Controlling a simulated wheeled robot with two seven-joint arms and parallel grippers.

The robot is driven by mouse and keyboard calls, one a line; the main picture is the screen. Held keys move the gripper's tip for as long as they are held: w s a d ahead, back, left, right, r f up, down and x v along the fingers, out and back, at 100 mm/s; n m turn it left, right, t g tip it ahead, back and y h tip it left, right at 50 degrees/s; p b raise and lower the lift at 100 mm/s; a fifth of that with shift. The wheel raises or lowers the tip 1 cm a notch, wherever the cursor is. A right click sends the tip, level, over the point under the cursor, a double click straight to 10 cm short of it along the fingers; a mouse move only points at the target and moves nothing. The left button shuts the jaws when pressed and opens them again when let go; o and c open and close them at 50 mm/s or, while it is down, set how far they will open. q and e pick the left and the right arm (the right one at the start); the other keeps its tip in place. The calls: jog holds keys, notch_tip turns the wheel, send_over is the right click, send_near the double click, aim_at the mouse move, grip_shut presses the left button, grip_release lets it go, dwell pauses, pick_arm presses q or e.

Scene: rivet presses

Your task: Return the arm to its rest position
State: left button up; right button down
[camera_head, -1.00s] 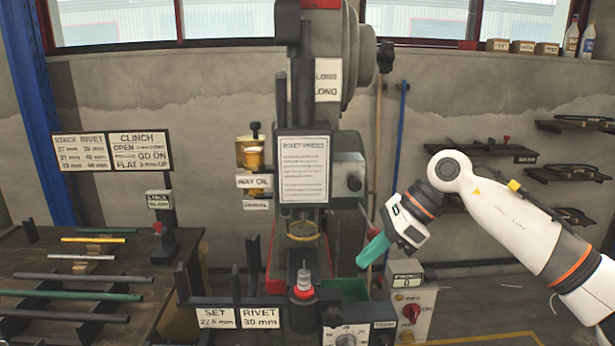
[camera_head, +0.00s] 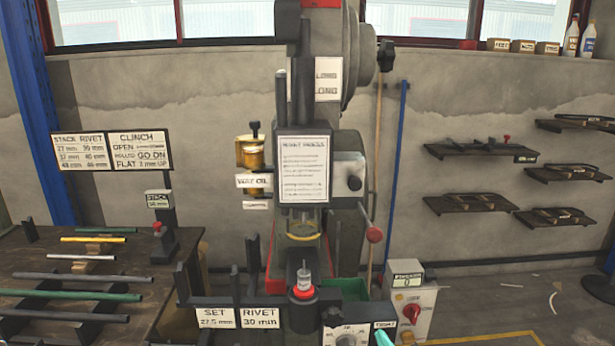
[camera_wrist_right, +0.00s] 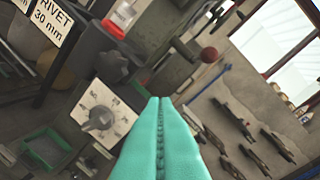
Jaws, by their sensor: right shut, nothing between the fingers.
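My right gripper shows in the head view only as a teal fingertip (camera_head: 383,339) at the bottom edge, just right of the dial box (camera_head: 347,337). In the right wrist view its two teal fingers (camera_wrist_right: 160,102) lie flat together, shut with nothing between them. Behind them in that view are the dial box (camera_wrist_right: 103,117) and the press lever's red ball (camera_wrist_right: 209,54). The rest of the right arm is out of the head view. My left gripper is in neither view.
The rivet press (camera_head: 303,165) stands in the middle, its red-balled lever (camera_head: 374,234) reaching right. A control box (camera_head: 412,308) with a red knob stands right of it. A bench (camera_head: 150,275) with rods is at left. Wall shelves (camera_head: 480,148) hang at right above open floor.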

jog(key=s+d+f+m+g+h, duration=0.1)
jog(key=s+d+f+m+g, duration=0.2)
jog(key=s+f, duration=0.45)
jog(key=s+d+f+m+g, duration=0.15)
jog(key=s+f+g, duration=0.35)
jog(key=s, duration=0.5)
jog(key=s+d+f+m+g+h, duration=0.1)
jog(key=s+d+f+m+g, duration=0.1)
jog(key=s+f+m+g, duration=0.45)
jog(key=s+f+n+p, duration=0.3)
jog(key=f, duration=1.8)
jog(key=s+d+f+g+p, duration=0.1)
jog(key=s+d+f+p, duration=0.2)
jog(key=s+f, duration=1)
jog(key=s, duration=0.4)
jog(key=shift+f, duration=0.3)
